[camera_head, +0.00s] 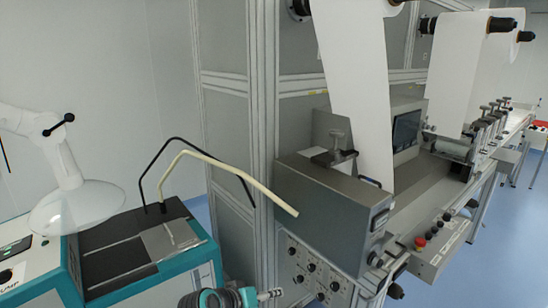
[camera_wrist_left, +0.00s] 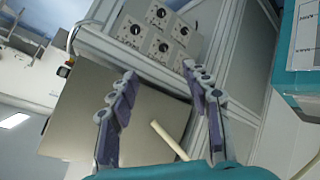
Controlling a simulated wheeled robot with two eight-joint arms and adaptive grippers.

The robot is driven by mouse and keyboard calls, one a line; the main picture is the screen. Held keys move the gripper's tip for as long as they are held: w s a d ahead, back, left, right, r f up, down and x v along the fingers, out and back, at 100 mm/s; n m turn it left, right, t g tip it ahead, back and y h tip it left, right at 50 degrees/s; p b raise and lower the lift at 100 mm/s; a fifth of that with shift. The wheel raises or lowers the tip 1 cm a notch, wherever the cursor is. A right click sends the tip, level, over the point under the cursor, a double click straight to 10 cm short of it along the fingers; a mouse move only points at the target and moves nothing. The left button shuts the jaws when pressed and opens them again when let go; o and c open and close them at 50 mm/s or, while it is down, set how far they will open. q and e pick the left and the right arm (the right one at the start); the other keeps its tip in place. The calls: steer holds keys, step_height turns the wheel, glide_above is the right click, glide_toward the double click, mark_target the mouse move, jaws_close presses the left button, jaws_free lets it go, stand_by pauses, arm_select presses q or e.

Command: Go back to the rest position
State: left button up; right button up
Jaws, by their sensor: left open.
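My left gripper (camera_wrist_left: 160,85) is open in the left wrist view, its two fingers with purple pads spread apart. Nothing is held between them. Behind the gap are a grey metal box and a pale rod (camera_wrist_left: 168,138). In the head view the left gripper (camera_head: 270,295) shows only partly at the bottom edge, in front of the machine's knob panel (camera_head: 312,267). The same panel of knobs shows in the left wrist view (camera_wrist_left: 158,32). My right gripper is in neither view.
The converter's grey box (camera_head: 330,212) and white web (camera_head: 358,90) stand right of centre. A teal-sided unit (camera_head: 205,255) with bent black and cream rods stands left, beside a white arm with a clear hood (camera_head: 75,207). Blue floor (camera_head: 490,240) is open at right.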

arm_select(q)
steer(key=s+a+f+g+y, duration=0.1)
steer(key=s+a+y, duration=0.5)
steer(key=s+a, duration=0.9)
steer(key=s+f, duration=0.1)
steer(key=s, duration=0.3)
steer(key=shift+a+f, duration=0.2)
steer(key=shift+a, duration=0.1)
